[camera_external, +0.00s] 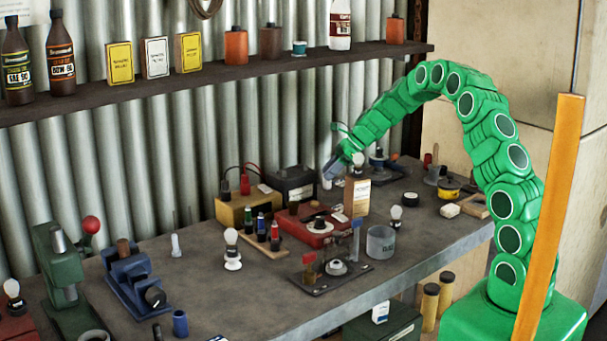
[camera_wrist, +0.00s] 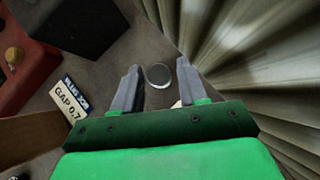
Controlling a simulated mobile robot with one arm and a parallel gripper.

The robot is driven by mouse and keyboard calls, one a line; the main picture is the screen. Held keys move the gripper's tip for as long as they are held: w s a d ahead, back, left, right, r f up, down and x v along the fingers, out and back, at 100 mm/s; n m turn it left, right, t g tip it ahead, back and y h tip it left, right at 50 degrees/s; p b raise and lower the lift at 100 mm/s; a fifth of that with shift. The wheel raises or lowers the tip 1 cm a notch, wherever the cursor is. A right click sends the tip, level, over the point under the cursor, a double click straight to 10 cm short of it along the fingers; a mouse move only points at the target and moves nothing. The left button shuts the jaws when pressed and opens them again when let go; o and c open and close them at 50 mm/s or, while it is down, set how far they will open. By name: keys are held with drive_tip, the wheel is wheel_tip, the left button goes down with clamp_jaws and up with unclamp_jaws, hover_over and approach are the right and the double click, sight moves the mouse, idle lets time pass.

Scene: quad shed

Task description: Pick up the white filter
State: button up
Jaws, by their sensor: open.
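In the wrist view, a small round thing with a grey top and a pale rim (camera_wrist: 159,76) stands on the bench between and just beyond the fingertips. It may be the white filter, but its side is hardly visible. My gripper (camera_wrist: 158,68) is open, one finger on each side of it, with no contact visible. In the external view, my gripper (camera_external: 334,168) points down over the back of the bench, near the corrugated wall. A small pale shape (camera_external: 326,182) shows beside the fingers, too small to identify.
A black battery (camera_external: 292,184) and a red case (camera_external: 312,226) stand left of my gripper. A tan carton (camera_external: 357,197) stands in front of it. A white "GAP 0.7" card (camera_wrist: 70,106) lies left of the fingers. The corrugated wall (camera_wrist: 240,50) is close on the right.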

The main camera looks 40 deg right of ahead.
sight(323, 189)
drive_tip(key=shift+x, duration=2)
drive_tip(key=shift+s, duration=0.2)
drive_tip(key=c, duration=0.7)
drive_tip(key=shift+r, duration=0.1)
drive_tip(key=shift+d+r, duration=0.1)
drive_tip(key=shift+r, duration=0.2)
wheel_tip(323, 189, up, 2)
drive_tip(key=shift+r, duration=0.1)
drive_tip(key=s+r, duration=0.9)
drive_tip(key=s, duration=0.4)
drive_tip(key=shift+s+a+r, duration=0.25)
drive_tip(key=shift+s+r, duration=0.1)
drive_tip(key=shift+r, duration=0.05)
